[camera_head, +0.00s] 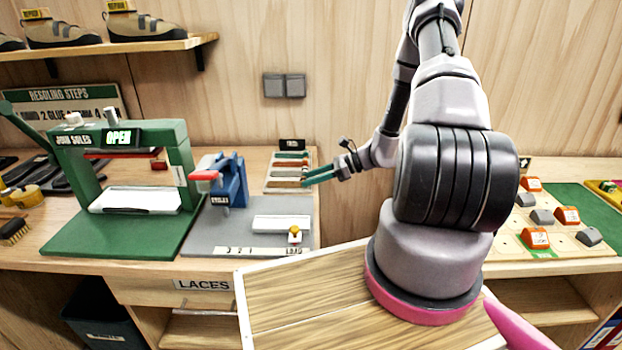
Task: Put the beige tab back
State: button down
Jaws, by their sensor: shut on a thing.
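My gripper (318,178) has teal fingers and reaches in from the right at the front right edge of a small sectioned tray (267,188). Its fingers are shut, with the tips at the tray's front compartments. A small tan piece, apparently the beige tab (291,183), shows at the fingertips. It is too small to tell whether it rests on the tray floor or is held just above it. The tray's other compartments hold thin coloured strips, including a green one at the back and a reddish one.
A blue clamp device (230,182) and a white block (281,223) stand on a grey mat left and in front of the tray. A green press (120,165) stands further left. To the right, a board (510,240) carries orange and grey pieces.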

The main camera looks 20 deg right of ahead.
jog(key=shift+c, duration=2.3)
grip_release()
jog(key=shift+f, duration=0.1)
jog(key=v, duration=1.2)
jog(key=s+a+r+n+g+h, duration=0.1)
jog(key=s+a+r+n+h, duration=0.15)
jog(key=r, duration=0.45)
jog(key=s+a+r+n+g+h, duration=0.1)
jog(key=s+a+r+n+h, duration=0.2)
jog(key=r, duration=0.5)
jog(key=s+a+r+n+g+h, duration=0.1)
jog(key=a+r+n, duration=0.2)
jog(key=r+n, duration=0.3)
jog(key=s+a+r+n+t+h, duration=0.3)
jog(key=s+r+n+t, duration=0.3)
jog(key=s+r, duration=0.7)
notch_tip(320, 180, up, 3)
jog(key=shift+h, duration=0.75)
